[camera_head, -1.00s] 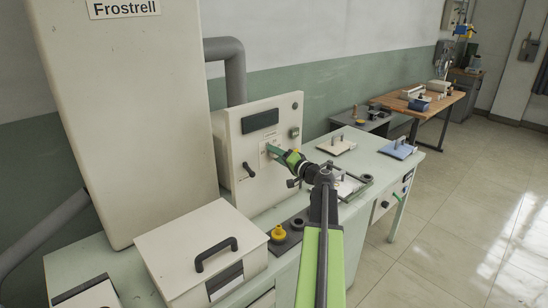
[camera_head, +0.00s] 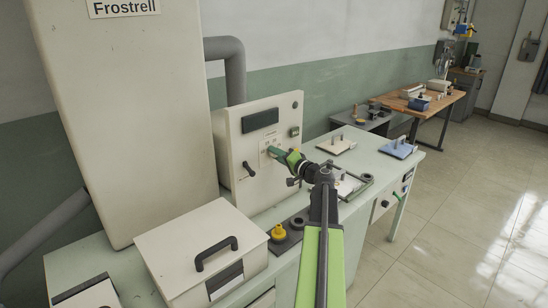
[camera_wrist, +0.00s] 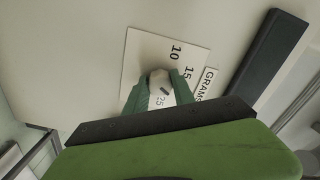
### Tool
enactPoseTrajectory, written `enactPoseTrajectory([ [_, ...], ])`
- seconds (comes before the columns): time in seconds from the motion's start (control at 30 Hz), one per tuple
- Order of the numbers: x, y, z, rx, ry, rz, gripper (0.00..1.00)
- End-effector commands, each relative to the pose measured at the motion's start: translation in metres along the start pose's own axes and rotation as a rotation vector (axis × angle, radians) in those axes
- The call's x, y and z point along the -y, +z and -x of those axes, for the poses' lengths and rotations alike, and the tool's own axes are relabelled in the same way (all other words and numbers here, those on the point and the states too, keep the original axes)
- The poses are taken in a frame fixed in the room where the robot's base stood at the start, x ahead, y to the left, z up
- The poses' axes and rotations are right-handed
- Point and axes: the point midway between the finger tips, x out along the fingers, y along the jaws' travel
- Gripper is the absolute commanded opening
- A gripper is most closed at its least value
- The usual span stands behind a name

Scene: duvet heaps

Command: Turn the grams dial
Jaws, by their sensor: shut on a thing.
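The grams dial (camera_wrist: 160,88) is a pale knob on a white scale plate (camera_wrist: 140,52) on the control panel's front. In the wrist view the plate shows the numbers 10, 15 and 25, with a GRAMS label (camera_wrist: 207,84) beside it. My gripper (camera_head: 271,150) reaches the panel in the head view. Its green fingers (camera_wrist: 135,99) are on either side of the dial and shut on it. The fingers and the gripper body hide part of the dial and the lower part of the scale.
A lidded box with a black handle (camera_head: 217,252) and a yellow knob (camera_head: 278,231) stand in front. The floor at right is clear.

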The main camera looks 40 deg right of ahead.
Motion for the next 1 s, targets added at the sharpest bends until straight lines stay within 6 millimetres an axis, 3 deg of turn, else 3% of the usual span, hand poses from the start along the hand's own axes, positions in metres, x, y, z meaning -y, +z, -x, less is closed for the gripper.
enactPoseTrajectory([
  [0.7, 0.0004, -0.0042, 0.0002, -0.008, -0.004, -0.585, 0.00],
  [1.0, 0.0001, -0.0047, 0.0005, -0.009, -0.004, -0.755, 0.00],
])
